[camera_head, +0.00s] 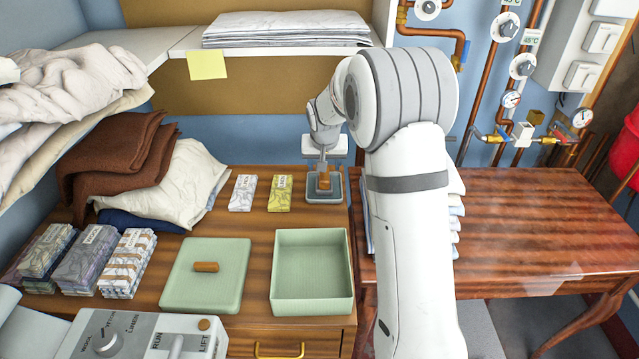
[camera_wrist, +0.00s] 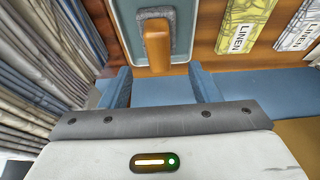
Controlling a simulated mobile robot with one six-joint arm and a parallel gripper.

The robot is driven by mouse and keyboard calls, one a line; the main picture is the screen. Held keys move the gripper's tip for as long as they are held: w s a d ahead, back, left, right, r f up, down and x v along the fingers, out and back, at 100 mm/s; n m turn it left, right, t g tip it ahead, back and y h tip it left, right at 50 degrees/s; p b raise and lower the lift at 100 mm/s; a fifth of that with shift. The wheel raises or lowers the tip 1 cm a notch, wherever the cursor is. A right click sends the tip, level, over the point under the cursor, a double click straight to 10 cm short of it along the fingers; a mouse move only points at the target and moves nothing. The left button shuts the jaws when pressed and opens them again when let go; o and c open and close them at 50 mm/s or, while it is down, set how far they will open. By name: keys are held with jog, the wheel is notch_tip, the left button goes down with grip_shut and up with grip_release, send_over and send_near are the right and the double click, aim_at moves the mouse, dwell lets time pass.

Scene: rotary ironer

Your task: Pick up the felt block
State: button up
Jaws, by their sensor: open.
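The felt block (camera_wrist: 166,17) shows at the top of the wrist view as a grey felt pad with a wooden handle. It sits in a shallow grey tray (camera_wrist: 127,38), which is also in the head view (camera_head: 340,198) at the back of the wooden counter. My gripper (camera_wrist: 160,90) is open, its two blue fingers wide apart with nothing between them. In the wrist view the handle lies beyond the fingertips.
Two linen packets (camera_head: 280,193) (camera_head: 243,193) lie left of the tray. An open green box (camera_head: 312,292) and its lid (camera_head: 206,275) are nearer on the counter. Folded cloths (camera_head: 455,205) lie behind my arm on the right. A shelf (camera_head: 185,45) overhangs the back.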

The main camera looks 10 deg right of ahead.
aim_at(324, 176)
jog(key=x, duration=0.7)
jog(key=shift+f+p, duration=0.3)
jog(key=c, duration=0.8)
